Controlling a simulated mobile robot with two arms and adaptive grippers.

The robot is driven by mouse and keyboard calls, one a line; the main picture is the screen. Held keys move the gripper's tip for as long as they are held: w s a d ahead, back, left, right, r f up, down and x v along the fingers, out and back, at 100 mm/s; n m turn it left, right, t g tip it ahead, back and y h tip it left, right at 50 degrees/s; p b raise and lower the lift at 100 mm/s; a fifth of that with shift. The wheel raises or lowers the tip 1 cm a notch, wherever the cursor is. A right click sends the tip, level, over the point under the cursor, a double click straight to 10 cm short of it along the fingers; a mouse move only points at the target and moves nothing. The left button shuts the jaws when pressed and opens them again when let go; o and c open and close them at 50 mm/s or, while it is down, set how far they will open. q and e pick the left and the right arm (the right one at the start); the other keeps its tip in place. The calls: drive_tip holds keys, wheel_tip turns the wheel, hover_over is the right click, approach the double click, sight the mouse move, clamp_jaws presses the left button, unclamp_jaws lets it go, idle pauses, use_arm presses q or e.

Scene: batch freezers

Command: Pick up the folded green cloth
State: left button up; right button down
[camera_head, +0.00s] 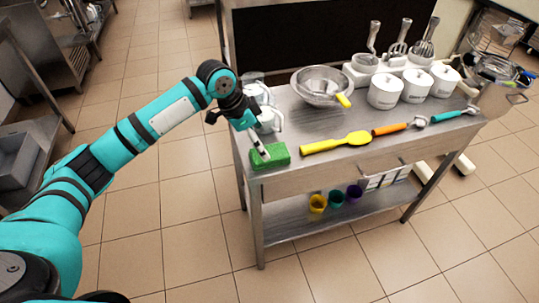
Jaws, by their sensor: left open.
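The folded green cloth (272,157) lies as a small block on the front left corner of the steel table (318,118). My left gripper (261,142) reaches in from the left and points down at the cloth's upper left side. It is open, with a pale finger close to the cloth's far edge. I cannot tell whether the finger touches the cloth. My right gripper is not in view.
A yellow spatula (336,143) lies right of the cloth, then an orange-handled tool (392,128) and a teal-handled one (448,115). A steel bowl (320,84) and white tubs (385,91) stand behind. Clear jugs (265,98) stand close to my gripper.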

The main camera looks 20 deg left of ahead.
sight(269, 153)
use_arm(q)
drive_tip(key=shift+d+f, duration=0.15)
drive_tip(key=shift+f, duration=0.3)
drive_tip(key=x, duration=0.4)
drive_tip(key=shift+w+d+f, duration=0.2)
drive_tip(key=shift+w+d, duration=0.05)
drive_tip(key=shift+f, duration=0.2)
drive_tip(key=c, duration=1.3)
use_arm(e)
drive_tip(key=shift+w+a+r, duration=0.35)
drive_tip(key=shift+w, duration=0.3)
